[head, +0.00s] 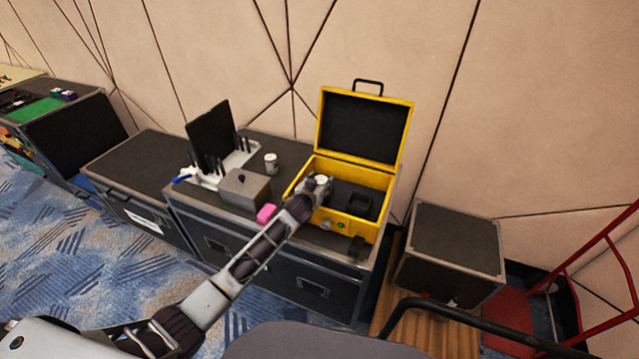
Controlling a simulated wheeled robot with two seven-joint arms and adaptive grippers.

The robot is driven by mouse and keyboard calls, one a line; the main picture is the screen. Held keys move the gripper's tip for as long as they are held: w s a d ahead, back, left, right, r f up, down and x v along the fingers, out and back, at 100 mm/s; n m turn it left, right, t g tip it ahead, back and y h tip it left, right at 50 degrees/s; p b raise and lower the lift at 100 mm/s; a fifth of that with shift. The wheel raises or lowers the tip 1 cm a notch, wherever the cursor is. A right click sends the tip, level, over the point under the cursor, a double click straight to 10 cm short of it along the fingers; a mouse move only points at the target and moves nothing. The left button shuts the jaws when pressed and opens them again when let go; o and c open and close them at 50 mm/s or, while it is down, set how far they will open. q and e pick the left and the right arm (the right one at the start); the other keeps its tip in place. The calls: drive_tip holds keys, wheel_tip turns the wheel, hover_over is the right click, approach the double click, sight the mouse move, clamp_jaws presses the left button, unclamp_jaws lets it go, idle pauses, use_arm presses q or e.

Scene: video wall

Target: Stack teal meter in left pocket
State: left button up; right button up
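An open yellow case (384,178) with a dark lining stands on the black cabinet, its lid raised at the back. My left arm comes in from the lower left, and my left gripper (319,186) is over the left part of the case. The arm and gripper hide that part, so I cannot see the left pocket. A dark square pocket or block (359,204) shows in the right part of the case. I cannot make out a teal meter. Whether the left gripper is open or shut on something is too small to tell. My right gripper is out of view.
Left of the case are a grey box (243,189), a white can (271,163), a pink block (266,213) and a white rack (237,158) with a dark panel. A black crate (455,240) and red hand truck (597,250) stand right. The left cabinet top (145,163) is clear.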

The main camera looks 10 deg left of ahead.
use_arm(q)
drive_tip(key=shift+o, duration=0.9)
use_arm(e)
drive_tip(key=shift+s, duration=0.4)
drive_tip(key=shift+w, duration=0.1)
use_arm(q)
drive_tip(key=shift+r, duration=0.4)
drive_tip(key=shift+s+r, duration=0.1)
drive_tip(key=shift+s, duration=0.4)
drive_tip(key=shift+s+a+r, duration=0.1)
drive_tip(key=shift+s+r, duration=0.15)
drive_tip(key=shift+s, duration=0.4)
drive_tip(key=v, duration=0.9)
drive_tip(key=shift+s+p, duration=0.25)
drive_tip(key=shift+p, duration=0.1)
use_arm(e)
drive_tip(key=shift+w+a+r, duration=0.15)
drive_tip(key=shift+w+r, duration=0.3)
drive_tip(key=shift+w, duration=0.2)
